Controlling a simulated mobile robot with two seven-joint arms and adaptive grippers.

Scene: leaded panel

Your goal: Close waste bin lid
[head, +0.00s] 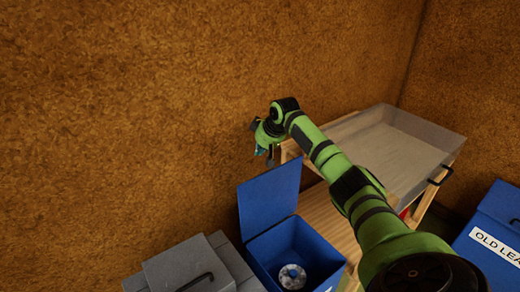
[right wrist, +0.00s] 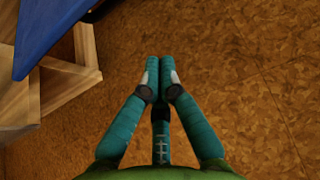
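A blue bin (head: 312,258) stands open at the lower middle of the head view. Its blue lid (head: 270,202) is raised upright along the bin's far left side. A round whitish item (head: 292,276) lies inside. My right gripper (head: 264,150) is behind and above the raised lid, near the wall, apart from the lid. In the right wrist view its teal fingers (right wrist: 160,64) meet at the tips with nothing between them. A blue panel (right wrist: 50,28), seemingly the lid, shows at that view's upper left. My left gripper is not in view.
A wooden bench (head: 326,216) with a grey tray (head: 385,150) stands right of the bin. A grey lidded box (head: 190,262) is to its left. The brown wall is close behind.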

